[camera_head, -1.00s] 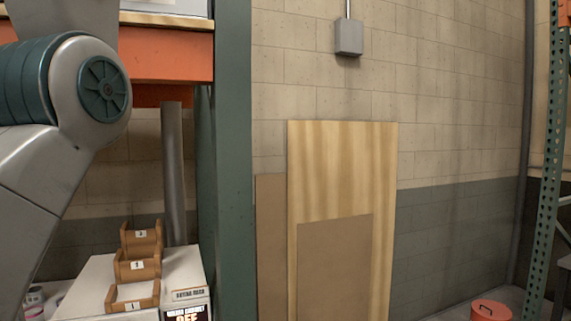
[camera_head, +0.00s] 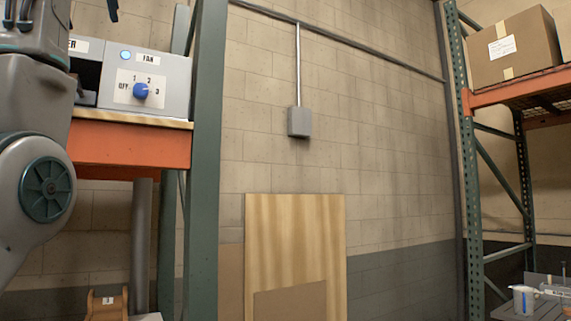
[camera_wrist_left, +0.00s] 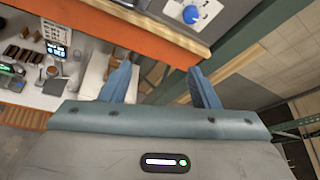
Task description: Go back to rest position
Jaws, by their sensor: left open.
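My left arm rises along the left edge of the head view, with its round teal joint cap low on the arm. In the left wrist view my left gripper (camera_wrist_left: 160,70) is open. Its two blue fingers stand wide apart with nothing between them. The fan control box (camera_head: 150,85), with a blue knob (camera_head: 141,91), sits on the shelf beside the arm in the head view. The knob also shows at the top of the left wrist view (camera_wrist_left: 191,14). My right gripper is in neither view.
An orange shelf beam (camera_head: 130,145) and a green rack post (camera_head: 207,130) stand close to my left arm. Wooden panels (camera_head: 262,215) lean on the block wall. A second rack at right carries a cardboard box (camera_head: 511,48). Open space lies between the racks.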

